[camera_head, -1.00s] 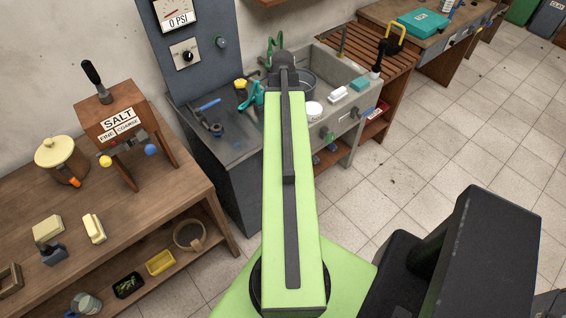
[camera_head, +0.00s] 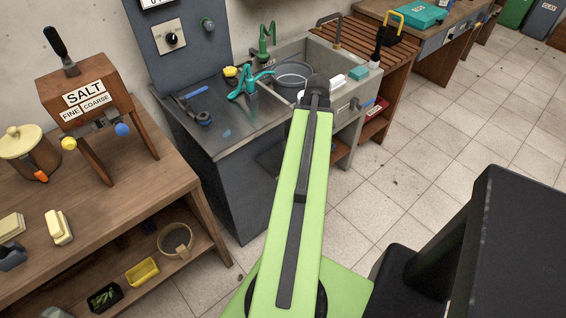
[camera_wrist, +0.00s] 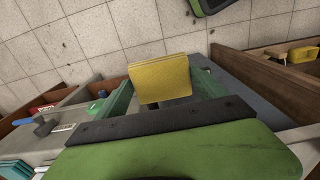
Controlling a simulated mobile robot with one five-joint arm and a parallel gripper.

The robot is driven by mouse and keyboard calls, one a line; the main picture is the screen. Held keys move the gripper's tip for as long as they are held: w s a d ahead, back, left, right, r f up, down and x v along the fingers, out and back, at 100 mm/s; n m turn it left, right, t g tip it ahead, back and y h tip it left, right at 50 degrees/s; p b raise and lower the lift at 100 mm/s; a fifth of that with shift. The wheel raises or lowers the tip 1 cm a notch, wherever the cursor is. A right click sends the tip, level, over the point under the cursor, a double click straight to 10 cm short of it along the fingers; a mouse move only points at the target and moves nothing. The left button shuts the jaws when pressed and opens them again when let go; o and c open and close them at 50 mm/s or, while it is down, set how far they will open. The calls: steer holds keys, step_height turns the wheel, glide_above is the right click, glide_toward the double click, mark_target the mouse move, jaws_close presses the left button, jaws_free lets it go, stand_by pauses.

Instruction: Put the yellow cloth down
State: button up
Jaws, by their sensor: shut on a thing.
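The yellow cloth (camera_wrist: 160,80) shows in the wrist view as a flat, roughly square piece between the green fingers of my gripper (camera_wrist: 163,88). My gripper is shut on it and holds it up, with floor tiles and the edge of a grey cabinet seen behind it. How far it is above them I cannot tell. In the head view the cloth and my gripper's fingers are hidden behind my green arm, which reaches toward the sink.
A metal counter (camera_head: 221,130) with a teal tool (camera_head: 247,85) and a blue-handled tool (camera_head: 192,91) adjoins the sink (camera_head: 340,115). A wooden bench (camera_head: 100,215) stands at left, with a yellow tray (camera_head: 142,271) on its lower shelf. Tiled floor (camera_head: 440,180) at right is open.

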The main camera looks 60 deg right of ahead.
steer(key=w+f+b, duration=0.2)
steer(key=w, duration=0.1)
steer(key=w+f+b, duration=0.2)
steer(key=w, duration=0.2)
steer(key=w+a+f+b, duration=0.1)
steer(key=w+f+b, duration=0.1)
steer(key=w, duration=0.2)
steer(key=shift+f, duration=0.35)
step_height(320, 180, down, 4)
steer(key=b, duration=0.4)
steer(key=shift+f, duration=0.2)
steer(key=o, duration=1.1)
steer(key=shift+r, duration=0.1)
step_height(320, 180, up, 12)
steer(key=p, duration=1.2)
steer(key=shift+r, duration=0.2)
steer(key=shift+s+f, duration=0.1)
